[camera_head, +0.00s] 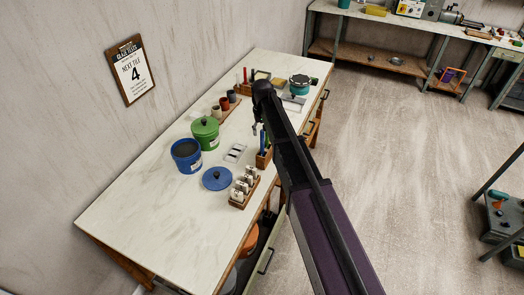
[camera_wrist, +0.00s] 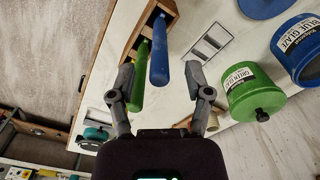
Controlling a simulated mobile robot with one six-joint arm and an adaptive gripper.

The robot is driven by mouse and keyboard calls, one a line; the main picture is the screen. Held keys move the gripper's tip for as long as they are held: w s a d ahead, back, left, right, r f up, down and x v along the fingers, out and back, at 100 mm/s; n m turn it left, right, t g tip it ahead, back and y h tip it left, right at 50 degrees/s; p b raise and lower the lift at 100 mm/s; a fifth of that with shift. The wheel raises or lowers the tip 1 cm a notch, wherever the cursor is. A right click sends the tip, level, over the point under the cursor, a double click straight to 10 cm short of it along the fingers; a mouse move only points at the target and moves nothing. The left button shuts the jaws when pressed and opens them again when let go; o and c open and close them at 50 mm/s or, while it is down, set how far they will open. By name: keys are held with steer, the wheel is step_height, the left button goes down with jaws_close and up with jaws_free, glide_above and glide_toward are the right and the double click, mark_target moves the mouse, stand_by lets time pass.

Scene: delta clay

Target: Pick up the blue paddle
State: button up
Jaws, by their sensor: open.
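The blue paddle (camera_wrist: 159,55) stands in a wooden holder (camera_wrist: 143,27) beside a green paddle (camera_wrist: 141,78). In the head view the blue paddle (camera_head: 262,143) shows as a thin upright strip above the holder (camera_head: 263,161), near the table's front edge. My gripper (camera_wrist: 157,74) is open and empty. In the wrist view both paddles appear between its spread fingers, the blue one nearer the right finger. I cannot tell how far the fingers are from them. In the head view my gripper (camera_head: 256,129) is just above and left of the paddles, partly hidden by my arm.
On the white table (camera_head: 130,215) stand an open blue glaze bucket (camera_head: 187,157), a lidded green glaze bucket (camera_head: 205,134), a blue lid (camera_head: 217,179) and a wooden rack (camera_head: 240,200) of small jars. A flat white-and-grey card (camera_head: 235,152) lies left of the holder. The table's left end is clear.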

mark_target(262, 149)
steer(key=shift+f+b, duration=1.35)
steer(key=shift+f, duration=0.35)
jaws_close()
